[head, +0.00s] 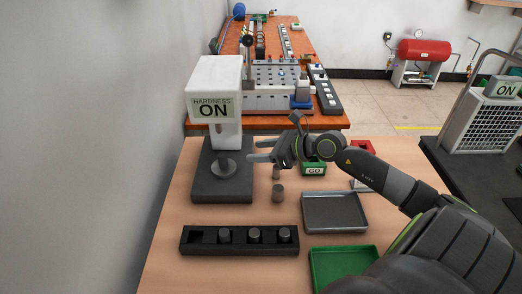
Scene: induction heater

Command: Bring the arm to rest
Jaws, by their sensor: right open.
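My right arm comes in from the right, over the wooden table (165,262). Its gripper (260,150) is open, with the fingers pointing left towards the white hardness tester (214,78), which reads "HARDNESS ON". The fingertips are close to the front right of the tester's column. I see nothing between the fingers. My left gripper is not in view.
A black rack (240,249) with several grey cylinders lies in front of the tester. A grey tray (335,225), a green tray (322,262), a green "GD" box (314,169) and a red box (362,147) are to the right. A grille-fronted machine (480,125) stands far right.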

